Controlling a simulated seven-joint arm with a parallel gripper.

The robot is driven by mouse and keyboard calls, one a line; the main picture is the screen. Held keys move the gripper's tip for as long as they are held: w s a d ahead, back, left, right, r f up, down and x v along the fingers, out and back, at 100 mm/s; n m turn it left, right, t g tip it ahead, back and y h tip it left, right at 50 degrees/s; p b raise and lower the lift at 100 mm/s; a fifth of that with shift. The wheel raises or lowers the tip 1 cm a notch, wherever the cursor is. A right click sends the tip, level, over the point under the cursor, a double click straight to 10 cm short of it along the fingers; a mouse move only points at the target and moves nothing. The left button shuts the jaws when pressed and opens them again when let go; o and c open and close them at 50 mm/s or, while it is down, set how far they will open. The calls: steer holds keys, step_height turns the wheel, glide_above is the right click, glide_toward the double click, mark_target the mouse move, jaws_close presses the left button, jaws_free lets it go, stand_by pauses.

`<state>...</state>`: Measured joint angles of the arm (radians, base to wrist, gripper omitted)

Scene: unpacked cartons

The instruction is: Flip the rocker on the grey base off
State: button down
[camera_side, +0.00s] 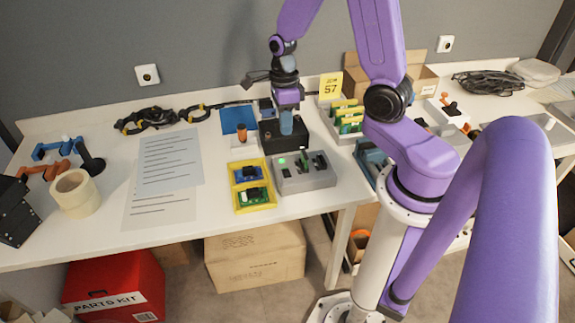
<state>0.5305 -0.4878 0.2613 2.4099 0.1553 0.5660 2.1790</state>
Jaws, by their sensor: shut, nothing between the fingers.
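The grey base (305,182) sits on the white table, right of the yellow-framed boards. Which way the rocker tilts is too small to tell. My gripper (287,107) points down behind the grey base, apart from it, over a black block (270,141). It is shut and empty. A blue upright piece (286,123) shows just below it; I cannot tell whether they touch.
An orange cylinder (242,132) stands left of the black block. A rack of green boards (333,124) is at the right. Papers (160,205) and a tape roll (75,194) lie farther left. The table's front edge is close.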

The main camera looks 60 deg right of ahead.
mark_target(288, 175)
steer(key=f, duration=0.8)
steer(key=s+a+f, duration=0.1)
steer(key=f, duration=0.4)
steer(key=shift+s, duration=0.1)
steer(key=shift+f, duration=0.1)
steer(key=shift+a, duration=0.1)
stand_by(0.3)
